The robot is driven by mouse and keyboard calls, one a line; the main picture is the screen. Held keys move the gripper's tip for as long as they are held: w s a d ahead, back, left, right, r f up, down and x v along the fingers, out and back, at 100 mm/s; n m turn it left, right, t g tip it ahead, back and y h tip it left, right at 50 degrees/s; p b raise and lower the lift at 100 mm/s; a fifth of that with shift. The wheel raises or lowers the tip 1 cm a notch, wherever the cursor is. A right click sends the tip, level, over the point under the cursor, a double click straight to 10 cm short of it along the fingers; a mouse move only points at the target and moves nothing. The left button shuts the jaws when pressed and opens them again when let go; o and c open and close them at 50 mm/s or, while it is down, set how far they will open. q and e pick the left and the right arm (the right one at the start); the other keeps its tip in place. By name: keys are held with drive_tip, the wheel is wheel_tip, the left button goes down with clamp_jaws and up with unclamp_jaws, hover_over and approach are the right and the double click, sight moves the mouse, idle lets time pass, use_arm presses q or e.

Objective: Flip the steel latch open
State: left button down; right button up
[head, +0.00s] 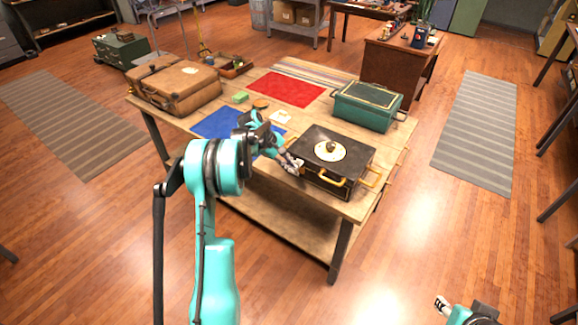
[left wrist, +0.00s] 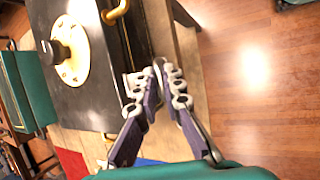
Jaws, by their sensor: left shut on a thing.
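A black box (head: 312,171) with brass handles and a round cream plate with a dark knob (head: 330,150) on its lid stands at the table's near right. Its lid looks closed. In the left wrist view the black box (left wrist: 98,52) fills the upper left. My left gripper (head: 296,165) is at the box's near left edge. In the left wrist view its fingers (left wrist: 156,72) come together against the box's side, shut on the steel latch, which the fingertips hide almost wholly. My right gripper (head: 443,304) is at the lower right, away from the table; its jaw gap is too small to judge.
A green box (head: 366,112) stands behind the black box. A brown suitcase (head: 175,88), a blue mat (head: 216,124) and a red mat (head: 285,89) lie on the wooden table (head: 330,205). A small green block and a wooden tray are farther back.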

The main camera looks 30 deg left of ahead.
use_arm(q)
drive_tip(key=shift+w+d+r+g+p, duration=0.15)
drive_tip(key=shift+w+r+g+p, duration=0.3)
drive_tip(key=shift+g, duration=0.35)
drive_tip(key=shift+s, duration=0.1)
drive_tip(key=c, duration=1.6)
unclamp_jaws()
drive_tip(key=v, duration=1.2)
drive_tip(key=shift+d+r, duration=0.1)
